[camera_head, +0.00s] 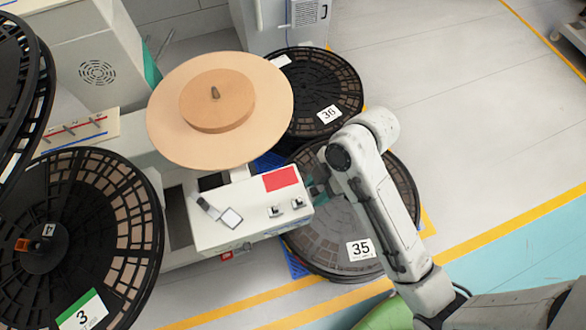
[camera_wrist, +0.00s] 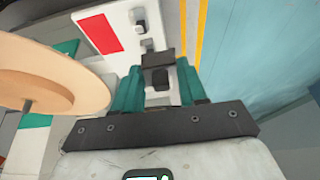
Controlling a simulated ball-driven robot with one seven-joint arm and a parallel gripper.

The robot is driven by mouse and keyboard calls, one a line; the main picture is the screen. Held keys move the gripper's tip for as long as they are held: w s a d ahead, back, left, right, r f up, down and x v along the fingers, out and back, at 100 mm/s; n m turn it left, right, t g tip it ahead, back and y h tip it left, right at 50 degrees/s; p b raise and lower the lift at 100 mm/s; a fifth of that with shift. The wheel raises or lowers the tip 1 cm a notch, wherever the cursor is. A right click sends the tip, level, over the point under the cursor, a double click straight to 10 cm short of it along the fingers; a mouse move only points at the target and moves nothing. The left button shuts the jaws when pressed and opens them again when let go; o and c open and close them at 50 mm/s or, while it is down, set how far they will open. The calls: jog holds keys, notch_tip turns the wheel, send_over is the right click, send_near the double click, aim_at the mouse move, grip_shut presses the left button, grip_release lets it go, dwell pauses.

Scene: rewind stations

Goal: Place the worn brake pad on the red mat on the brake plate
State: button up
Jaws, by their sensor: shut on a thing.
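My gripper (camera_wrist: 159,72) has its teal fingers closed on a small dark block, which looks like the brake pad (camera_wrist: 158,62). In the head view my gripper (camera_head: 318,184) is at the right edge of the white machine top, mostly hidden by my arm, and the pad cannot be made out there. The red mat (camera_head: 281,179) lies bare on the white top; it also shows bare at the upper left of the wrist view (camera_wrist: 99,32). Two small dark-and-silver fittings (camera_head: 274,211) (camera_head: 297,203) stand in front of the mat. I cannot tell which part is the brake plate.
A large tan disc (camera_head: 170,115) overhangs behind the white top (camera_head: 240,190). Black reels numbered 36 (camera_head: 345,75) and 35 (camera_head: 325,225) lie to the right, and reel 3 (camera_head: 130,215) stands at left. Open floor lies right.

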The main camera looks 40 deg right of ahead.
jog(key=w+f, duration=0.3)
jog(key=w, duration=0.1)
jog(key=w+f, duration=0.3)
jog(key=w, duration=0.1)
jog(key=w+f, duration=0.3)
jog(key=w, duration=0.1)
jog(key=shift+w+a, duration=0.35)
jog(key=shift+w, duration=0.05)
jog(key=shift+w+f, duration=0.15)
jog(key=shift+f, duration=1.65)
jog(key=shift+f, duration=0.2)
jog(key=o, duration=1.1)
jog(key=shift+c, duration=0.2)
